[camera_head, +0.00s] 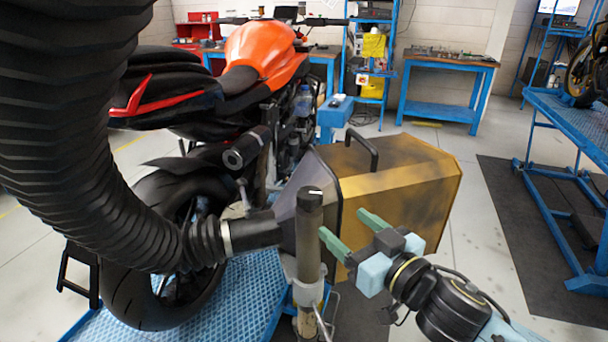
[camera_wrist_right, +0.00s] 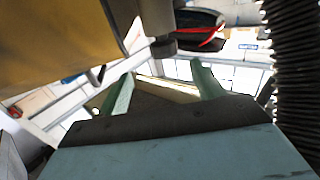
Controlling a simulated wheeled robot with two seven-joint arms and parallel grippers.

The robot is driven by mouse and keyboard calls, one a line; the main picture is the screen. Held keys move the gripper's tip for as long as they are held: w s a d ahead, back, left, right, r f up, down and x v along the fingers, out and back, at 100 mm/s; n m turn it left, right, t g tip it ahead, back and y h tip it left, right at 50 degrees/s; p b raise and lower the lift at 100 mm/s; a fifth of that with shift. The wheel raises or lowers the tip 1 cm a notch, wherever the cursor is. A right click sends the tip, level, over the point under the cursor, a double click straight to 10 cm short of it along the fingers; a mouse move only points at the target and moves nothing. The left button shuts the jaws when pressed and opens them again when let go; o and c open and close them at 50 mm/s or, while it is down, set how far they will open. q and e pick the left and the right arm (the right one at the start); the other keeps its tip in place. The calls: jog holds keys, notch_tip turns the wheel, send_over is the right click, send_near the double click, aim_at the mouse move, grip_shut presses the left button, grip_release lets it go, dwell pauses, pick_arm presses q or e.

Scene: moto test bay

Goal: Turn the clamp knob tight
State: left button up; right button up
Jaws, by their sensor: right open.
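A dark round knob-like cap with a white mark (camera_head: 311,198) tops an upright brownish post (camera_head: 308,245) in the head view. A grey clamp collar (camera_head: 308,292) sits lower on the post. I take the cap for the clamp knob, but cannot be sure. My right gripper (camera_head: 345,224) is open, its two green fingers pointing up and left, just right of the post and apart from the cap in the picture. My left gripper is out of view.
A yellow-and-black box with a handle (camera_head: 400,185) stands right behind the post. A thick black hose (camera_head: 70,170) ends at the box's duct. An orange motorcycle (camera_head: 262,48) stands on a blue lift (camera_head: 235,300). Blue benches (camera_head: 440,108) stand behind.

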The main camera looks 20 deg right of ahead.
aim_at(304, 188)
jog(key=x, duration=0.4)
jog(key=p+x, duration=0.1)
jog(key=x, duration=0.3)
jog(key=r+x, duration=0.1)
jog(key=x, duration=0.4)
jog(key=shift+a, duration=0.35)
jog(key=c, duration=1)
